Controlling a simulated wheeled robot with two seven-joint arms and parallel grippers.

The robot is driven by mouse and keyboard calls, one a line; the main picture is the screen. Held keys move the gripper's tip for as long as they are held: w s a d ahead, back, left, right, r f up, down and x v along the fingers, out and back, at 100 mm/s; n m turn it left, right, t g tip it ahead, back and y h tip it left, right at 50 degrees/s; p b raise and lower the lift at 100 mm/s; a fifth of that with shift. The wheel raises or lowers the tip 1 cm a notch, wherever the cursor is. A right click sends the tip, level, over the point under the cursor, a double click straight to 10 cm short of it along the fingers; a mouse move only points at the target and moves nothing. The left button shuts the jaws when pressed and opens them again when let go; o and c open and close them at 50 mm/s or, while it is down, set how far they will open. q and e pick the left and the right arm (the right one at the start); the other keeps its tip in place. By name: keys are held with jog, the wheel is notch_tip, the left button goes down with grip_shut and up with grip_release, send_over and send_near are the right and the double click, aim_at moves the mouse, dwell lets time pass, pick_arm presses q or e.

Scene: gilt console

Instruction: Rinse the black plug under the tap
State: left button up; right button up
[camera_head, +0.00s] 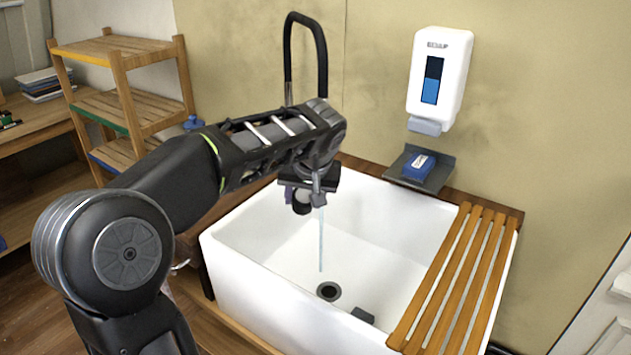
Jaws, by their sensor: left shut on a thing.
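My left gripper (312,190) is over the back left part of the white sink (245,285), pointing down. It is shut on a small dark thing (301,207) that looks like the black plug, mostly hidden by the fingers. The black gooseneck tap (288,50) rises behind my arm, which hides its spout end. A thin stream of water (321,240) falls just right of the held thing into the sink. I cannot tell whether the stream touches the plug. My right gripper is out of view.
A dark drain hole (329,291) and a small dark block (363,315) are on the sink floor. A slatted wooden rack (455,280) lies across the sink's right side. A soap dispenser (440,75) hangs above a blue item (420,165). Wooden shelves (120,100) stand left.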

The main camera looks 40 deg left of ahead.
pick_arm(q)
jog(key=shift+s+r, duration=0.1)
dwell(0.3)
jog(key=s+r, duration=0.3)
jog(key=s, duration=0.1)
jog(key=shift+s+d+r, duration=0.35)
jog(key=shift+s+r, duration=0.05)
dwell(0.4)
